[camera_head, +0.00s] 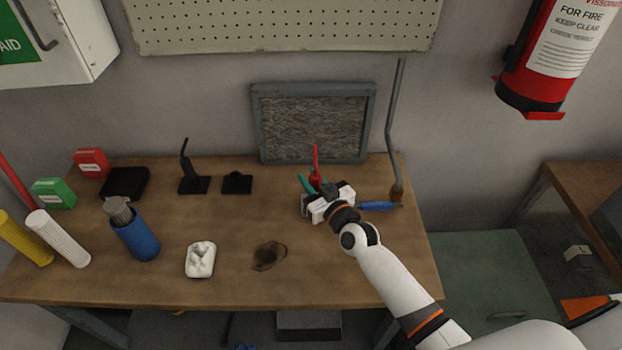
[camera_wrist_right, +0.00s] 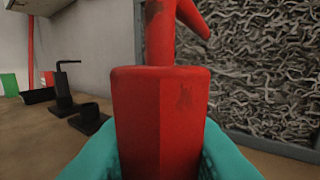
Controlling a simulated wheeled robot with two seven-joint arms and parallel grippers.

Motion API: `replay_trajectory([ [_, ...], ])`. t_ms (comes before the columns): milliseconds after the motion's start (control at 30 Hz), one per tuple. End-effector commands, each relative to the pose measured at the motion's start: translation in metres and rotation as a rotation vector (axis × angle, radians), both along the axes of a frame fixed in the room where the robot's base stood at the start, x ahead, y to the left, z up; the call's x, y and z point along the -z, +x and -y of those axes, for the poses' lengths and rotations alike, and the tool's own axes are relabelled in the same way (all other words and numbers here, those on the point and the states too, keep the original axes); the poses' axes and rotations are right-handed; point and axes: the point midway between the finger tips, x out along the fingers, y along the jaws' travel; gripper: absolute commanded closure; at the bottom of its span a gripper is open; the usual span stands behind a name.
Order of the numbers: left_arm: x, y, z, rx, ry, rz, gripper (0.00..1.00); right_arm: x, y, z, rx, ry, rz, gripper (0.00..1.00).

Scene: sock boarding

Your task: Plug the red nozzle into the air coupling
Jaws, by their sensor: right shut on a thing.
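The red nozzle (camera_head: 316,168) is upright in my right gripper (camera_head: 317,186), above the right part of the bench. In the right wrist view the nozzle (camera_wrist_right: 162,120) has a thick faceted body and a bent spout, and the teal fingers of the right gripper (camera_wrist_right: 160,155) close on both sides of it. A grey pipe (camera_head: 391,115) runs down the wall to a brass-brown fitting (camera_head: 397,192) at the bench's back right, apart from the nozzle; this looks like the air coupling. My left gripper is out of view.
A black holder with a black nozzle (camera_head: 188,172) and an empty black holder (camera_head: 237,183) stand left of the gripper. A framed grey panel (camera_head: 314,88) is behind. A blue-handled thing (camera_head: 378,206) lies by the fitting. The front right is mostly clear.

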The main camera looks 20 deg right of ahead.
Motion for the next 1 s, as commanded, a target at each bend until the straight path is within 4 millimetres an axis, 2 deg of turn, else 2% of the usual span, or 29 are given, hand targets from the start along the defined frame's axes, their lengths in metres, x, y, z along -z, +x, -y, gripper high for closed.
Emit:
replay_trajectory([
  [467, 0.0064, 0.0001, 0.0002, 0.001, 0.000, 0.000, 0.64, 0.0074, 0.0002, 0.0000, 0.000, -0.001, 0.001, 1.00],
  [500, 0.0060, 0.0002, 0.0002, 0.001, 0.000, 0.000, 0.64, 0.0070, 0.0002, 0.0000, 0.000, -0.001, 0.001, 0.73],
  [633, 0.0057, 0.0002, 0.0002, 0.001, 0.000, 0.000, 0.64, 0.0067, 0.0002, 0.0000, 0.000, -0.001, 0.001, 0.52],
  [1000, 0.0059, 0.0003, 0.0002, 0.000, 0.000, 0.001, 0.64, 0.0080, -0.0053, 0.0013, 0.000, 0.000, -0.001, 0.51],
])
